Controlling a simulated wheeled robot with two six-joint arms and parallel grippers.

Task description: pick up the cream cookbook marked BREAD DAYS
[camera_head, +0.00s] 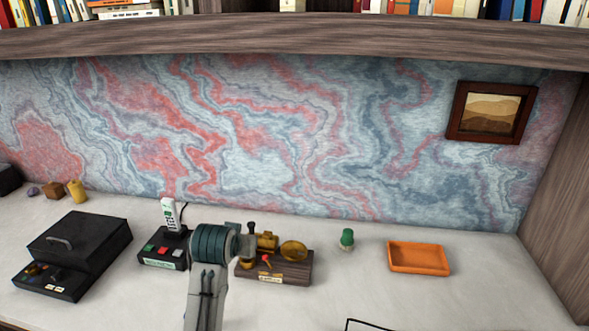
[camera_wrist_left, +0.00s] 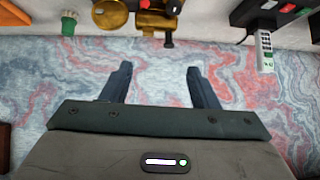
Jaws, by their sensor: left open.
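I cannot make out a cookbook marked BREAD DAYS in either view. Rows of books stand on the shelf along the top edge of the head view, with their upper parts cut off and any lettering too small to read. My left gripper (camera_wrist_left: 159,67) is open and empty in the left wrist view, its two dark fingers apart with the marbled wall behind them. In the head view part of my arm, with a teal joint, rises in front of the desk, and its fingers cannot be made out. My right gripper is in neither view.
The shelf edge (camera_head: 300,37) spans the top.

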